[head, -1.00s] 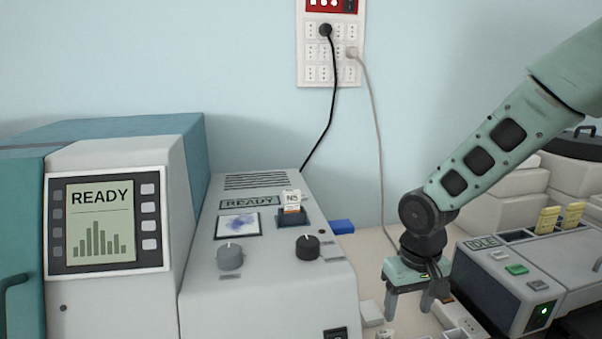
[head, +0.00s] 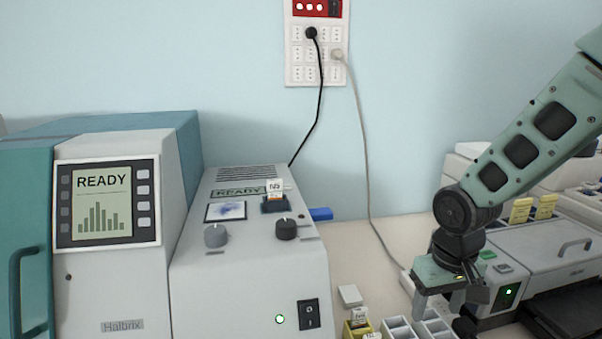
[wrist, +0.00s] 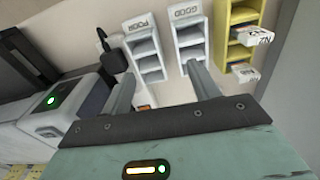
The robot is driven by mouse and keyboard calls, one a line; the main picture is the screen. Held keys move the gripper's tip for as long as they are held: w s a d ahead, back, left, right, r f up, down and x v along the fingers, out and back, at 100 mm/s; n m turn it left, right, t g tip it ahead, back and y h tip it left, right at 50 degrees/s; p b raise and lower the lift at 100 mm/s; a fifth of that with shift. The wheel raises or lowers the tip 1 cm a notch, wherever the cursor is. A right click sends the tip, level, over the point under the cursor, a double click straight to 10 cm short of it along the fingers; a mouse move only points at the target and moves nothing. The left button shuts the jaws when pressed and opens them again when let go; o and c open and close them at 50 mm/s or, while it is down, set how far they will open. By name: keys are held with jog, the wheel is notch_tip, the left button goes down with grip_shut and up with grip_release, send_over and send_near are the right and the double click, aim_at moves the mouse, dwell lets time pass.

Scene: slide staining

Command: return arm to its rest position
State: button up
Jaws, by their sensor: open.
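My gripper (head: 447,300) is at the lower right in the head view, pointing down in front of the machine on the right. Its fingers are apart with nothing between them. In the wrist view my gripper (wrist: 165,90) shows two separated fingers above white slide racks. One white rack (wrist: 146,55) is marked POOR and another white rack (wrist: 190,40) is marked GOOD. A yellow rack (wrist: 228,45) beside them holds labelled slides. In the head view the yellow rack (head: 347,332) and white racks are partly cut off by the bottom edge.
A scanner (head: 120,240) with a READY screen stands at left. A grey unit (head: 250,270) beside it holds a slide labelled N5 (head: 275,190). A machine (head: 540,255) with yellow slides stands at right. A grey cable (head: 366,170) hangs from the wall socket. The counter behind the racks is mostly clear.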

jog(key=s+d+r+m+t, duration=0.2)
jog(key=s+d+r, duration=0.3)
jog(key=s+d, duration=0.25)
jog(key=s+a+r+n+g, duration=0.1)
jog(key=s+a+n, duration=0.3)
jog(key=a, duration=0.5)
jog(key=s+a+n+g, duration=0.1)
jog(key=s+a+n, duration=0.3)
jog(key=s+a, duration=0.5)
jog(key=shift+r+g+y, duration=0.3)
jog(key=shift+r+y, duration=0.05)
jog(key=shift+y, duration=0.05)
